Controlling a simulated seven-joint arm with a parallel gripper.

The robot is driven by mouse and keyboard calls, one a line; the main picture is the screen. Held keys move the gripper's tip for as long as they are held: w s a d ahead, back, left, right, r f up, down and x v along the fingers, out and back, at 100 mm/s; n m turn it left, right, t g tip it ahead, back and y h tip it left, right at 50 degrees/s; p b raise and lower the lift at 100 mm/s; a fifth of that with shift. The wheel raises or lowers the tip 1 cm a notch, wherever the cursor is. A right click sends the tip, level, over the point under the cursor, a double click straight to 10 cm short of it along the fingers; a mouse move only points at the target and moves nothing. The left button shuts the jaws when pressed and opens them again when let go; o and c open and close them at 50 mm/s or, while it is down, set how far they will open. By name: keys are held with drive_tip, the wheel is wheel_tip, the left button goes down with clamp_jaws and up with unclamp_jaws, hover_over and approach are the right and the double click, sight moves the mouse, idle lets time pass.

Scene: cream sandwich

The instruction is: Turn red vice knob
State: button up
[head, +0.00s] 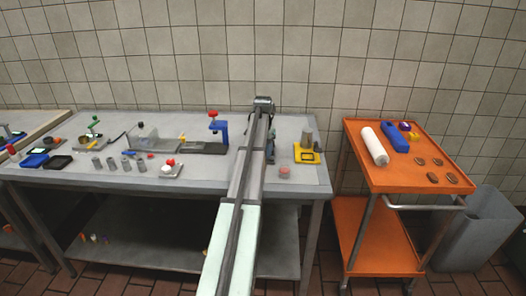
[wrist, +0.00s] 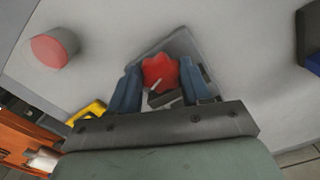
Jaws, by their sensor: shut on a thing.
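The red vice knob (wrist: 160,71) is a lobed knob near the middle of the wrist view. It sits over a grey, angular metal base (wrist: 180,44) on the table. My gripper (wrist: 159,67) is around the knob, with one blue-grey finger on each side, shut on it. A thin light bar shows just below the knob, between the fingers. The lower part of the vice is hidden by the gripper body. In the head view my arm covers the knob and the gripper's fingers.
A pink-red cylinder (head: 284,171) and a yellow-framed item (head: 306,154) stand right of my arm. A blue clamp with a red top (head: 218,128) stands left of it. Small parts crowd the table's left side. An orange cart (head: 386,180) stands at the right.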

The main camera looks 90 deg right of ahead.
idle(0.3)
drive_tip(key=o, duration=1.1)
drive_tip(key=shift+c, duration=0.2)
wheel_tip(320, 180, up, 14)
drive_tip(key=shift+f, duration=0.1)
